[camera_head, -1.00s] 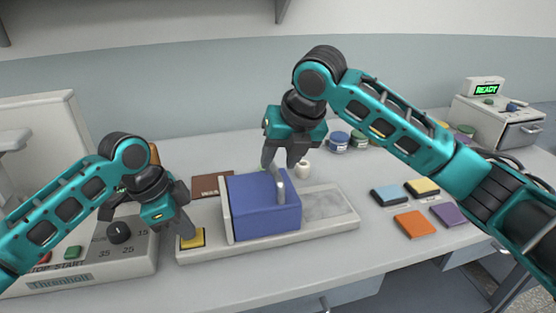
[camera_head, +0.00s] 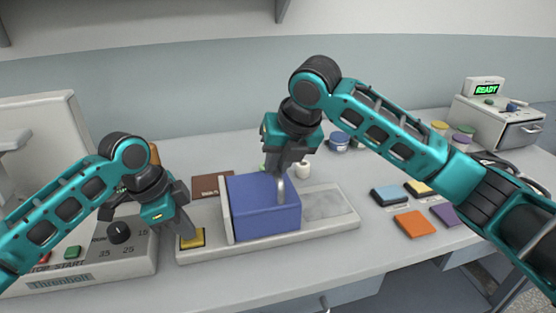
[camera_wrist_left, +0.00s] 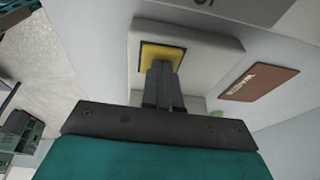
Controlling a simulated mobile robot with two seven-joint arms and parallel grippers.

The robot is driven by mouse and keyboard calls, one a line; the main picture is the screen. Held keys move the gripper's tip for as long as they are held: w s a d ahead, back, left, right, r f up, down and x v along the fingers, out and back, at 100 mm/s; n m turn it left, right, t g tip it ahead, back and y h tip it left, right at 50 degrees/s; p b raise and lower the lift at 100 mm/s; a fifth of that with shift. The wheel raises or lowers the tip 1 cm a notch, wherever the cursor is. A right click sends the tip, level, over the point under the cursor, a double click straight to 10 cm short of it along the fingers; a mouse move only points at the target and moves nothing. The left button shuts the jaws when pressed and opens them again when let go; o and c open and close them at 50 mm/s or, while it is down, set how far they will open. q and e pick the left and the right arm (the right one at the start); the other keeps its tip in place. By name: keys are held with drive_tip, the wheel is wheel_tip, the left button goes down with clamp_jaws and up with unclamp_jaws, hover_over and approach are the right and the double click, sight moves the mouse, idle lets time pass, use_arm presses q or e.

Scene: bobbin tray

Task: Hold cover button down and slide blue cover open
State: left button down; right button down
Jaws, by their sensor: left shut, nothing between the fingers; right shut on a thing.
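A grey upright handle (camera_head: 281,188) stands on the cover. My right gripper (camera_head: 280,176) is shut on the handle from above, and its fingers partly hide it. The yellow cover button (camera_head: 194,238) is at the left end of the base. My left gripper (camera_head: 187,232) is shut and empty, with its fingertips at the button. In the left wrist view the closed fingertips (camera_wrist_left: 163,68) overlap the yellow button (camera_wrist_left: 172,54); how far it is pressed cannot be told.
A speckled grey surface (camera_head: 324,204) on the base lies clear right of the cover. Coloured pads (camera_head: 415,224) lie further right. A control box with a dial (camera_head: 119,232) stands left.

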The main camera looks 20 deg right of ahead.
idle(0.3)
drive_tip(key=d, duration=0.4)
drive_tip(key=shift+d, duration=0.3)
drive_tip(key=c, duration=1.1)
unclamp_jaws()
drive_tip(key=v, duration=1.2)
use_arm(q)
drive_tip(key=shift+r, duration=0.9)
